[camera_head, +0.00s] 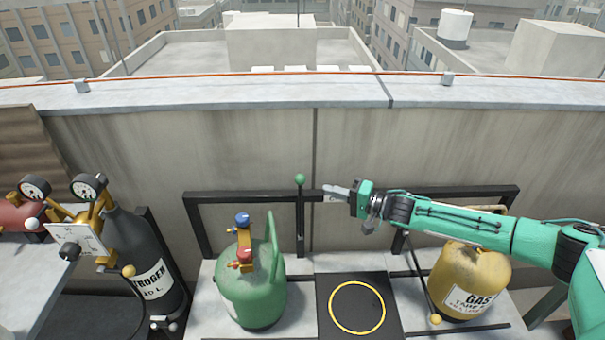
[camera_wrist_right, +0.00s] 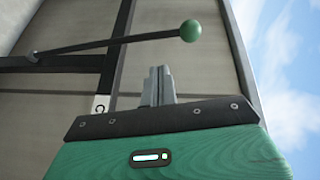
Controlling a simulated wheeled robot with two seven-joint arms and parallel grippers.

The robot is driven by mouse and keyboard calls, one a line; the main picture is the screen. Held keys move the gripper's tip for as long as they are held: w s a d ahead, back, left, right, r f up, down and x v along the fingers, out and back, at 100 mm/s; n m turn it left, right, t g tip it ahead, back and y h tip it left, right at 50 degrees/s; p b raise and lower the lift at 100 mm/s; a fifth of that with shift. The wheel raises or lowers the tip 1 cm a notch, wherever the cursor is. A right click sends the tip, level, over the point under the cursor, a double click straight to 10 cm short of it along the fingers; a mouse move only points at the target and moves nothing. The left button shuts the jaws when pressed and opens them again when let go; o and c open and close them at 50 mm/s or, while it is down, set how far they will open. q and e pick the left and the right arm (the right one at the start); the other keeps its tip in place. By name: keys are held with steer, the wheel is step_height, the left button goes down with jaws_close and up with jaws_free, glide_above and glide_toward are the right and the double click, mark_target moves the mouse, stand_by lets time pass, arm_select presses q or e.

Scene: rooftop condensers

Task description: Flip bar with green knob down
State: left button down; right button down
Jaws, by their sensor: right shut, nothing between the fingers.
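The bar (camera_head: 300,215) with the green knob (camera_head: 300,180) stands upright on the black frame behind the green cylinder, knob at the top. In the right wrist view the bar (camera_wrist_right: 110,44) crosses from the left to its green knob (camera_wrist_right: 190,31), just beyond the fingertips. My right gripper (camera_head: 328,189) reaches in from the right and is just right of the bar, a little below knob height. Its fingers (camera_wrist_right: 158,72) are shut together and empty, with a visible gap to the bar. My left gripper is not in view.
A yellow gas cylinder (camera_head: 465,275) is under my right arm, beside a lowered bar with a yellow knob (camera_head: 436,319). A dark nitrogen cylinder (camera_head: 140,255) stands left. A yellow-ringed pad (camera_head: 330,320) is bare.

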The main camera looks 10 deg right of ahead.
steer(key=shift+m+y, duration=0.5)
steer(key=shift+m, duration=0.2)
steer(key=d+r, duration=0.1)
steer(key=w+d+r, duration=0.2)
steer(key=r, duration=0.1)
steer(key=shift+d, duration=0.35)
